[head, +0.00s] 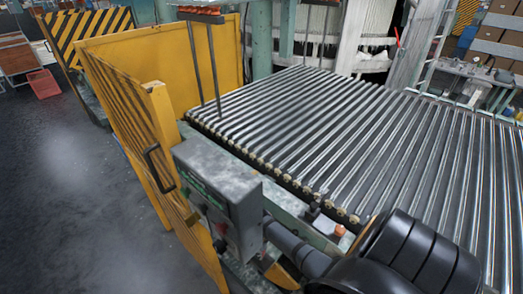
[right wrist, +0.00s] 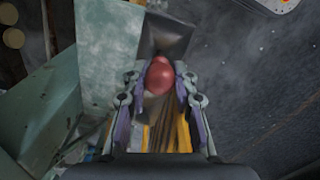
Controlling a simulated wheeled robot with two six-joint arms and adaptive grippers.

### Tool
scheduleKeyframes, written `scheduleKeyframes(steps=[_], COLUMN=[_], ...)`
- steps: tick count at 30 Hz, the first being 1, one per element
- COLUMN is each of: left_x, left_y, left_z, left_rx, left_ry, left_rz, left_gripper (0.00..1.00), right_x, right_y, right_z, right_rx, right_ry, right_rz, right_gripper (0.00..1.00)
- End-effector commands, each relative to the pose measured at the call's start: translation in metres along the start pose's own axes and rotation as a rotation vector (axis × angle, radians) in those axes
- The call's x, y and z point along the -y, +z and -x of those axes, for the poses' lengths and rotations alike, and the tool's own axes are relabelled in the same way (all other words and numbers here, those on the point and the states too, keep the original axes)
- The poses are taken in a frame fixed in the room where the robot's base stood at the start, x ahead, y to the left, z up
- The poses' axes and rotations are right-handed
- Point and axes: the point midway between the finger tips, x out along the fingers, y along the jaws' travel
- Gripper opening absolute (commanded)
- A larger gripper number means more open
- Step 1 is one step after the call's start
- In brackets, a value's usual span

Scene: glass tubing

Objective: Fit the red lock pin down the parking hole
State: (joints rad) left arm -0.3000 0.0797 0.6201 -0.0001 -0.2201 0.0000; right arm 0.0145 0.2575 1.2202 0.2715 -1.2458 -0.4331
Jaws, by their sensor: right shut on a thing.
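The red lock pin (right wrist: 160,72) shows in the right wrist view as a rounded red head. My right gripper (right wrist: 160,84) is shut on it, one finger on each side. The lower part of the pin is hidden, and I cannot make out the parking hole. In the head view my right arm comes in from the lower right. Its far end is beside the grey control box (head: 215,190), and I cannot see the fingers clearly there. My left gripper is in neither view.
The roller conveyor (head: 330,130) fills the right side. An orange-red knob (head: 339,230) sits on its near edge, close to my arm. A yellow guard (head: 155,130) with a black handle stands at left. A dark plate (right wrist: 165,38) lies just beyond the fingertips. Open floor lies left.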

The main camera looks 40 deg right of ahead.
Motion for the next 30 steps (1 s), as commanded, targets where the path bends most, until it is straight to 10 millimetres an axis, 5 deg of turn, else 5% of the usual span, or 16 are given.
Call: scheduleKeyframes(steps=[30], left_x=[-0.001], left_y=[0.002], left_z=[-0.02], left_rx=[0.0], left_ry=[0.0], left_rz=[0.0], left_gripper=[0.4], right_x=[0.0], right_y=[0.0], right_z=[-0.026], right_rx=[0.0], right_ry=[0.0], right_rz=[0.0], right_gripper=[0.0])
